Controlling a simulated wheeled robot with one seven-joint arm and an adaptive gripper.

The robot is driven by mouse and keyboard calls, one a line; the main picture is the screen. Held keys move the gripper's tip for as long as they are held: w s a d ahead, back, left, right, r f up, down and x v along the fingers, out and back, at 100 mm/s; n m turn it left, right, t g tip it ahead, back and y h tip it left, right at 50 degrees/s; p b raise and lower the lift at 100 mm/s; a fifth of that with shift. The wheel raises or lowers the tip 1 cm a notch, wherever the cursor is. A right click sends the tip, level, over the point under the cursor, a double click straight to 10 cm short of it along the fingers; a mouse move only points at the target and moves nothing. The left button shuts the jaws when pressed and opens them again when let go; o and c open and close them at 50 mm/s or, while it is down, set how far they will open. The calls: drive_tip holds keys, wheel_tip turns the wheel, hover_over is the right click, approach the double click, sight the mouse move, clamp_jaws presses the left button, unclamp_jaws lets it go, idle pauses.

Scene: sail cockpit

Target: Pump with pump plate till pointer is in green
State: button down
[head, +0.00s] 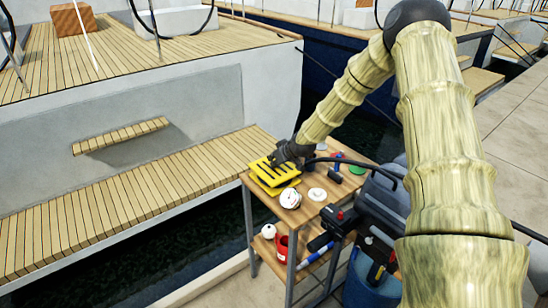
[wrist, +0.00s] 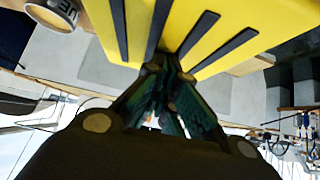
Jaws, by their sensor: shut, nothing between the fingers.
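The pump plate (head: 268,177), yellow with black stripes, lies on the wooden top of a small table. It also shows large in the wrist view (wrist: 220,22). My gripper (head: 277,161) is right at the plate, over its striped upper face. In the wrist view my gripper (wrist: 172,62) has its fingers together at the plate's striped face, with nothing between them. I cannot tell whether they press on it. No pointer or green zone can be read in either view.
A white round item (head: 290,198) and a pale disc (head: 317,195) sit beside the plate. The table's lower shelf holds a red mug (head: 283,247) and other items. Boat decks lie behind, with dark water (head: 190,260) below.

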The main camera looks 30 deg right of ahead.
drive_tip(key=shift+s+f+b, duration=0.15)
drive_tip(key=shift+f+b, duration=0.15)
drive_tip(key=shift+f, duration=0.8)
wheel_tip(320, 180, up, 4)
drive_tip(key=p, duration=0.2)
drive_tip(key=shift+r+p, duration=0.15)
drive_tip(key=shift+p, duration=0.2)
drive_tip(key=shift+s+r+b, duration=0.1)
drive_tip(key=shift+s+b, duration=0.05)
drive_tip(key=shift+b, duration=0.2)
drive_tip(key=b+v, duration=0.2)
drive_tip(key=v, duration=0.7)
drive_tip(key=shift+r, duration=0.25)
